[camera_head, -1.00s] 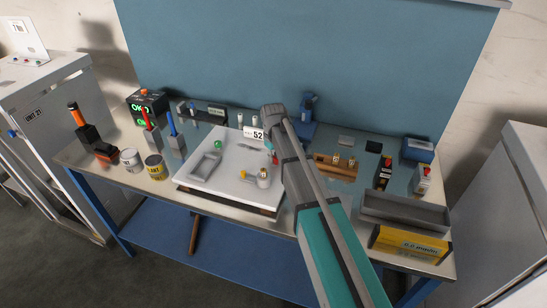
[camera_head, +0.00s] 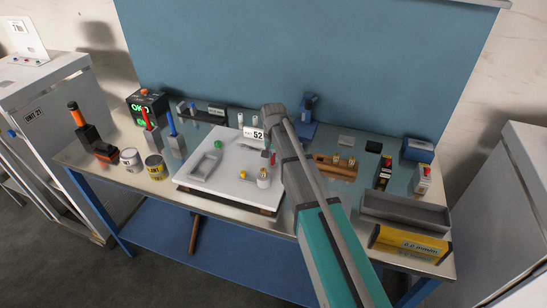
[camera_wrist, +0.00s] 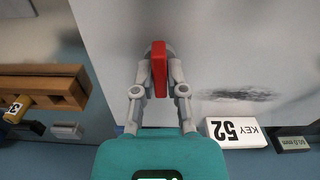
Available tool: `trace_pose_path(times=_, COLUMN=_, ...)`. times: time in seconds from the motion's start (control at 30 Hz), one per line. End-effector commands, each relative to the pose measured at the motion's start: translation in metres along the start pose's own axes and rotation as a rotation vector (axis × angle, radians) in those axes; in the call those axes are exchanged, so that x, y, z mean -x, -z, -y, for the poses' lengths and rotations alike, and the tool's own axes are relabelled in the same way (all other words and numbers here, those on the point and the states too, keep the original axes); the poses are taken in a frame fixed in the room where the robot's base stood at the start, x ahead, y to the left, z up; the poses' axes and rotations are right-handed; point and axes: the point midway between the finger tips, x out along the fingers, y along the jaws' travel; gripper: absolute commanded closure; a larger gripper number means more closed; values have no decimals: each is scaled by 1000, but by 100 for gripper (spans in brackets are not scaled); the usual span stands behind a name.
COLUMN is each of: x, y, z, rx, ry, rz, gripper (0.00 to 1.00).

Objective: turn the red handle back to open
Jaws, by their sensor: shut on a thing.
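The red handle (camera_wrist: 158,68) stands upright in the wrist view, between the two grey fingers of my gripper (camera_wrist: 158,78). The fingers are closed on its sides. Below and behind it lies a pale grey-white surface (camera_wrist: 230,55). In the head view the red handle (camera_head: 272,158) shows as a small red piece just left of my arm, above the white board (camera_head: 222,190). My arm hides most of my gripper there. What the handle is mounted on is hidden by the fingers.
A wooden block (camera_head: 335,169) stands right of my arm. A green knob (camera_head: 218,145), a yellow knob (camera_head: 243,174) and a small metal cylinder (camera_head: 264,178) are on the board.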

Motion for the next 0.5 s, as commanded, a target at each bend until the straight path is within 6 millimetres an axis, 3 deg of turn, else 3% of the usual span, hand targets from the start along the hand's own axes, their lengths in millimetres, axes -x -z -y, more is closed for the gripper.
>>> trace_pose_path(times=0.5, x=0, y=0, z=0, rx=-111, ry=0, rz=0, gripper=100)
